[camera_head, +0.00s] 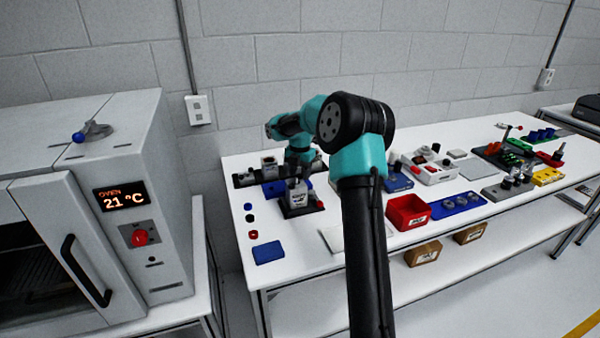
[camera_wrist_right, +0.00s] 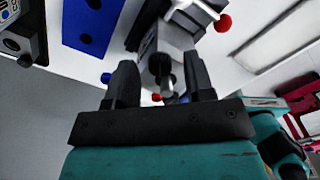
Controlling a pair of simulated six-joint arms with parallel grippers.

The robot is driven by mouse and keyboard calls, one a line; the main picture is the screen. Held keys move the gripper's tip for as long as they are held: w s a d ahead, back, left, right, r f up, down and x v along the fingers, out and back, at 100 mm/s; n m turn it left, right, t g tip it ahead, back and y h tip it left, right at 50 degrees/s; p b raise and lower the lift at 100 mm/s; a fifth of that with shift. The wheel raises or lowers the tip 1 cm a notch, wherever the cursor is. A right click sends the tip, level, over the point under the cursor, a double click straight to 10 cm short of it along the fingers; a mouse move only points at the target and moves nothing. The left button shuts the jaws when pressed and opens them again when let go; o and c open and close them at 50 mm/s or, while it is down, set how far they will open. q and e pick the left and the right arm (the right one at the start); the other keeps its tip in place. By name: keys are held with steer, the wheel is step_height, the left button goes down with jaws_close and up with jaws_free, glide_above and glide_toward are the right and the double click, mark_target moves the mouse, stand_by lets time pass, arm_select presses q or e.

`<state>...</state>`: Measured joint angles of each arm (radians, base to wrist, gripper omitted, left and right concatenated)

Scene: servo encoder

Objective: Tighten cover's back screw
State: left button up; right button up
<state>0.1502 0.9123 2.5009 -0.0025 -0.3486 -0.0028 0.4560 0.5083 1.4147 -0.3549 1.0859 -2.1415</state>
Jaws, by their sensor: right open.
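A grey block-shaped unit (camera_head: 298,194) with dark lettering stands on a dark base (camera_head: 301,210) at the left part of the table. My right gripper (camera_head: 297,176) points down just above and behind it. In the right wrist view my right gripper (camera_wrist_right: 160,64) is open, its black fingers on either side of a grey part with a dark round end and a small shaft (camera_wrist_right: 160,72). I cannot tell whether the fingers touch it. The cover's back screw cannot be told apart at this size. My left gripper is not in view.
A blue plate (camera_head: 268,252) lies at the table's front left, near small blue, black and red round pieces (camera_head: 252,234). A red bin (camera_head: 407,212) and blue tray (camera_head: 458,204) stand to the right. An oven (camera_head: 130,215) stands left.

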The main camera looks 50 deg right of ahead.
steer(key=shift+c, duration=0.3)
jaws_close()
steer(key=shift+m, duration=0.3)
steer(key=m, duration=0.4)
steer(key=shift+o, duration=0.3)
jaws_free()
steer(key=shift+r, duration=0.1)
